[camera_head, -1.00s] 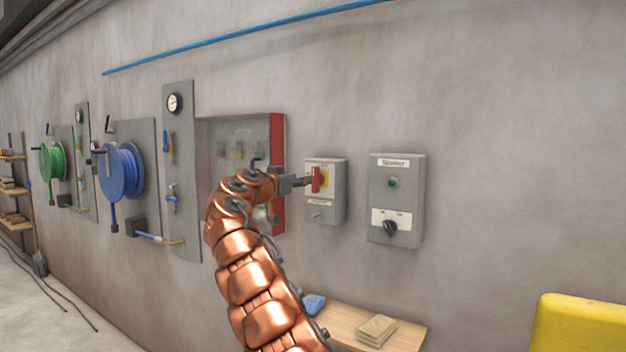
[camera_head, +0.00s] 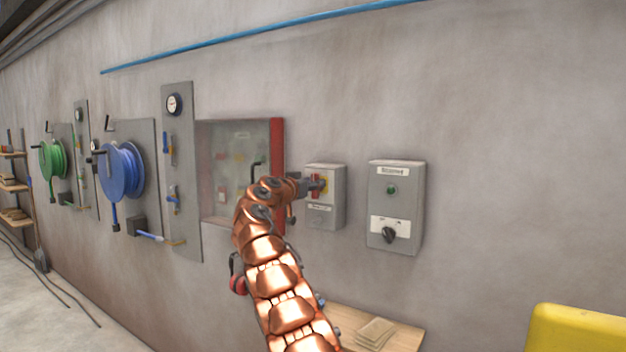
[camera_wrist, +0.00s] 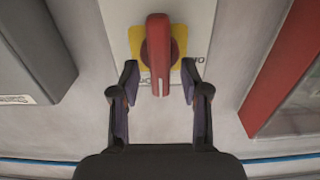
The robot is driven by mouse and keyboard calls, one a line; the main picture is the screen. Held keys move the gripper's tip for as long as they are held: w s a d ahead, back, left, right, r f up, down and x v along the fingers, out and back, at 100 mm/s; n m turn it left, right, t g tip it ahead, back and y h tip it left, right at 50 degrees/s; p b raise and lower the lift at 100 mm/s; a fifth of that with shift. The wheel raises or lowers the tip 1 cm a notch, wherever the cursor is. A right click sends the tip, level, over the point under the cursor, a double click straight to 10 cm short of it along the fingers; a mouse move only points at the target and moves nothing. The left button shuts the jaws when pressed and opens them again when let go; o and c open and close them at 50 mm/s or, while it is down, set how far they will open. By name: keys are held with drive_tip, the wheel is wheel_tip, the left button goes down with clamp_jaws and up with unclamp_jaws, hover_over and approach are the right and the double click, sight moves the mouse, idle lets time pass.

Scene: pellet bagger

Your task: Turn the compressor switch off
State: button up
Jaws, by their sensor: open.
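The switch is a red handle (camera_wrist: 159,50) on a yellow plate (camera_wrist: 142,68), fixed to a small grey box (camera_head: 336,215) on the wall. The handle stands upright in the picture, and it also shows partly in the head view (camera_head: 316,187). My gripper (camera_wrist: 160,76) is open. Its two dark fingers stand one on each side of the handle's lower end in the wrist view, with a visible gap on both sides. In the head view my gripper (camera_head: 309,186) is right at the box front and hides part of the switch.
A larger grey box (camera_head: 396,215) with a green lamp and black knob hangs to the right. A red-edged glazed cabinet (camera_head: 277,150) is close on the left. A wooden shelf (camera_head: 400,335) is below, and a yellow object (camera_head: 580,330) is at lower right.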

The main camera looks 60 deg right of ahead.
drive_tip(key=shift+d, duration=0.2)
clamp_jaws()
idle(0.4)
